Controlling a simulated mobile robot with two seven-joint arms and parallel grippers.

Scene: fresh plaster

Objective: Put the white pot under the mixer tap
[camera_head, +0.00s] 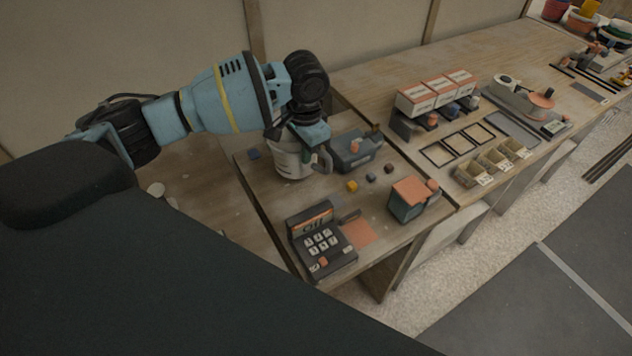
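A white pot (288,162) stands at the back left of the near table section, or just above it; I cannot tell whether it touches the table. My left gripper (318,158) points down at the pot's right side, and a grey finger overlaps its edge there. The arm hides the pot's top, and I cannot tell whether the fingers are closed on it. My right gripper is not in view.
A black keypad machine (322,242) stands at the table's front left. Farther right are red-and-white boxes (436,92), tan bins (493,164) and a grey scale-like device (532,105).

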